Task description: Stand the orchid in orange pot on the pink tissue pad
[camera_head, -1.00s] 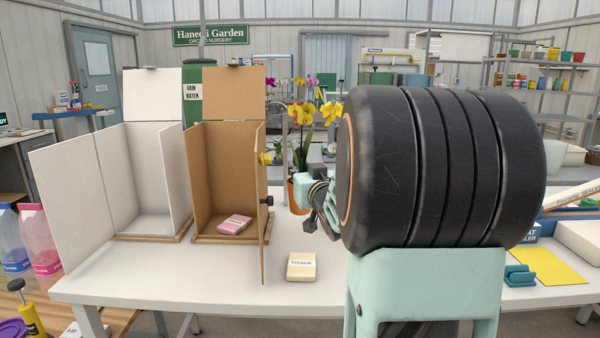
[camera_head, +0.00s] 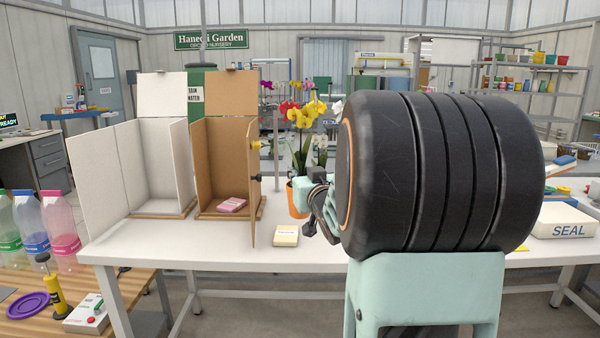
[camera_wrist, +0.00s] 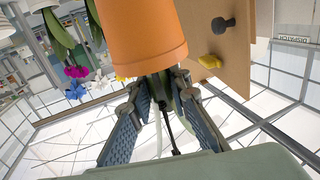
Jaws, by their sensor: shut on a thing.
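The orchid in the orange pot (camera_head: 297,199) has yellow flowers and looks upright in the head view, just right of the brown box. My gripper (camera_head: 322,205) is at its right side, partly hidden behind my own arm. In the wrist view the orange pot (camera_wrist: 145,35) appears inverted, and my gripper's fingers (camera_wrist: 164,108) are closed around the stem and leaves by its rim. Whether the pot's base touches the table is unclear. The pink tissue pad (camera_head: 232,205) lies on the floor of the brown open-fronted box, left of the pot.
The brown box's open door (camera_head: 254,185) stands between pad and pot. A cream tissue pad (camera_head: 286,236) lies on the white table (camera_head: 210,246) in front of the pot. A white box (camera_head: 133,165) stands at left. My arm hides the table's right-centre.

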